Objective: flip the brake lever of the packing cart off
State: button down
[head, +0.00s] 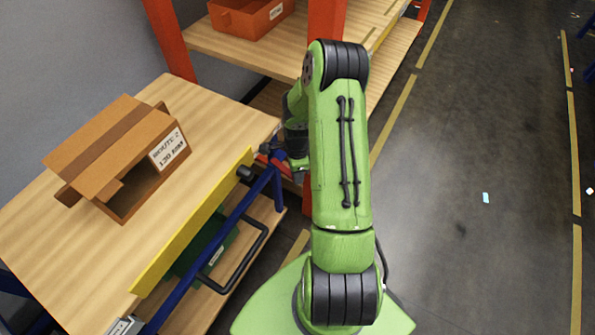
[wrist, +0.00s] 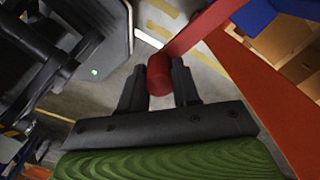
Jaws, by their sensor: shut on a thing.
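The packing cart (head: 220,120) stands at the left in the head view, with a wooden top, a blue frame and a yellow front strip. Its red brake lever (wrist: 205,28) runs from the upper right to a red round knob (wrist: 159,74) in the wrist view. My gripper (wrist: 161,88) is shut on the knob, with one dark finger at each side. In the head view my gripper (head: 290,152) is at the cart's far right corner, partly hidden by my green arm. The lever's pivot cannot be made out clearly.
A brown cardboard box (head: 115,155) with a label lies on the cart top. A black handle (head: 237,262) sticks out of the cart's front. An orange-posted rack (head: 172,40) with an orange bin (head: 250,17) stands behind. Open grey floor (head: 470,150) lies to the right.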

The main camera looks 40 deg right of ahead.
jog(key=c, duration=0.8)
grip_release()
notch_tip(320, 180, up, 16)
jog(key=p, duration=0.4)
jog(key=shift+f, duration=0.1)
jog(key=shift+c, duration=0.3)
